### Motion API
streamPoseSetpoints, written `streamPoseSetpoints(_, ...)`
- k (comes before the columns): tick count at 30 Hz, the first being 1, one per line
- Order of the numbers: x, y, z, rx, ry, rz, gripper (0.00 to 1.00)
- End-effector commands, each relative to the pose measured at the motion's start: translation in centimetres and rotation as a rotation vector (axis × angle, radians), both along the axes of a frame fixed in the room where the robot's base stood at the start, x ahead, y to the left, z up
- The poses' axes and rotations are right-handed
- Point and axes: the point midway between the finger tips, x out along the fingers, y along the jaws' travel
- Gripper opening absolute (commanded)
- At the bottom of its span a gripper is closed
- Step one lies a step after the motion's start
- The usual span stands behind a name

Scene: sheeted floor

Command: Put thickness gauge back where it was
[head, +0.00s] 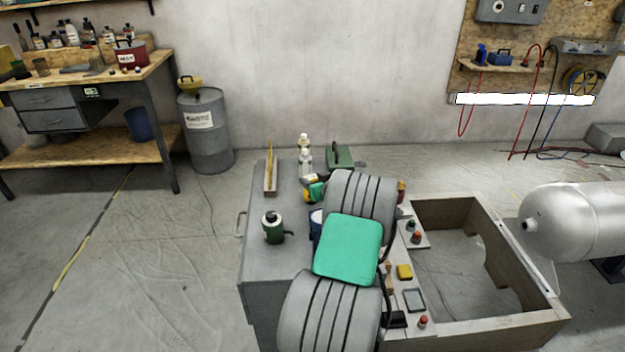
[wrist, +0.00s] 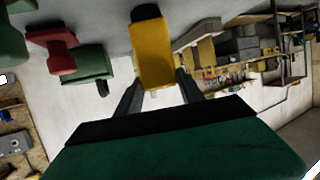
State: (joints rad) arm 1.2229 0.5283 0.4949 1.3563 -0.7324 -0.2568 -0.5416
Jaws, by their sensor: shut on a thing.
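My gripper (wrist: 157,80) shows in the wrist view with its two dark fingers on either side of a yellow piece with a dark end (wrist: 153,52). It is shut on this piece, which looks like the thickness gauge. In the head view my own arm covers much of the cabinet's right side. A small yellow patch (head: 311,178) shows just past the arm, over the grey cabinet top (head: 258,203); it may be the same held piece. I cannot tell whether the piece touches the surface below.
On the cabinet stand a dark green can (head: 272,228), a narrow wooden holder (head: 270,183), pale bottles (head: 305,160) and a green box (head: 340,157). To the right is an open-topped wooden frame (head: 476,197) with small items along its left edge, then a silver tank (head: 580,222). Floor at left is clear.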

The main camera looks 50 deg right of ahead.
Motion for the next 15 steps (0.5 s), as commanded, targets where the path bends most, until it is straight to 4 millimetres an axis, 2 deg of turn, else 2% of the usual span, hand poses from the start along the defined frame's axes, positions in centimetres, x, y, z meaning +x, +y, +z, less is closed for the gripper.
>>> streamPoseSetpoints(8, 0.03, -0.02, -0.19, -0.002, -0.001, 0.0, 0.0)
streamPoseSetpoints(9, 0.02, 0.0, -0.23, -0.001, -0.001, 0.001, 0.46)
streamPoseSetpoints(15, 0.02, 0.0, -0.11, 0.0, -0.001, 0.001, 0.62)
